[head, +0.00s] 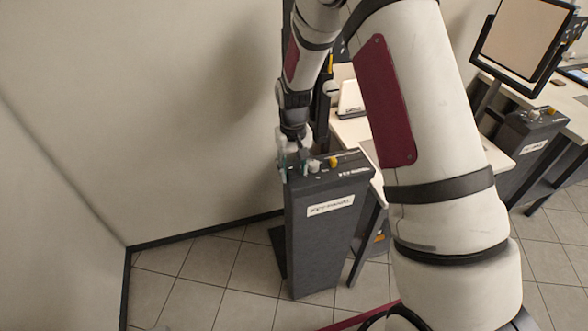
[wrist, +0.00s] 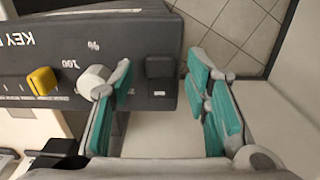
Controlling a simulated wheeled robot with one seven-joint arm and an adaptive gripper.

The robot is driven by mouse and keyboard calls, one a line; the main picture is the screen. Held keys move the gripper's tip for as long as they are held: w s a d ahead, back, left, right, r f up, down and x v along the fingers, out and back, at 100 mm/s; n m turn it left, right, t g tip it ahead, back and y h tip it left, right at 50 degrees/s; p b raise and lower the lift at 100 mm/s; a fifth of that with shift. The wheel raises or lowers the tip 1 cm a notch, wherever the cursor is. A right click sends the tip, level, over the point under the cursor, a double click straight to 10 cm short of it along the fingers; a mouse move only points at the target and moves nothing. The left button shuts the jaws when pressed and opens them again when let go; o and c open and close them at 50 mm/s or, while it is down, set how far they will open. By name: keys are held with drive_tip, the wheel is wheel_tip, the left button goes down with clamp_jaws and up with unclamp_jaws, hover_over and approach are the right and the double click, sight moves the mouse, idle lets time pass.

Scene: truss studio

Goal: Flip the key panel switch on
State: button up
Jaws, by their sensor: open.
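The key panel (head: 325,248) is a dark grey pedestal with a sloping top and a white label on its front. Its top also fills the upper left of the wrist view (wrist: 125,35), with "KEY" lettering upside down. A small black switch (wrist: 160,68) sits near the panel's end. A white knob (wrist: 92,80) and a yellow slider knob (wrist: 42,80) lie to its left. My gripper (wrist: 160,95) is open, its teal-padded fingers either side of the switch in the picture. The left finger overlaps the white knob; contact cannot be told. In the head view my gripper (head: 291,155) is at the panel's left end.
A white desk (head: 350,128) stands behind the panel. At the right are another dark pedestal panel (head: 528,130) and a framed screen (head: 522,38). A plain wall (head: 140,110) is at the left. Tiled floor (head: 215,270) is clear left of the panel.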

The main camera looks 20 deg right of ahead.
drive_tip(key=shift+f, duration=0.25)
clamp_jaws()
drive_tip(key=shift+w+f+g+b, duration=0.1)
drive_tip(key=shift+w+g+b, duration=0.25)
drive_tip(key=shift+b, duration=0.5)
drive_tip(key=shift+g+b, duration=0.45)
drive_tip(key=shift+b, duration=0.2)
drive_tip(key=shift+s, duration=0.1)
drive_tip(key=shift+r, duration=0.2)
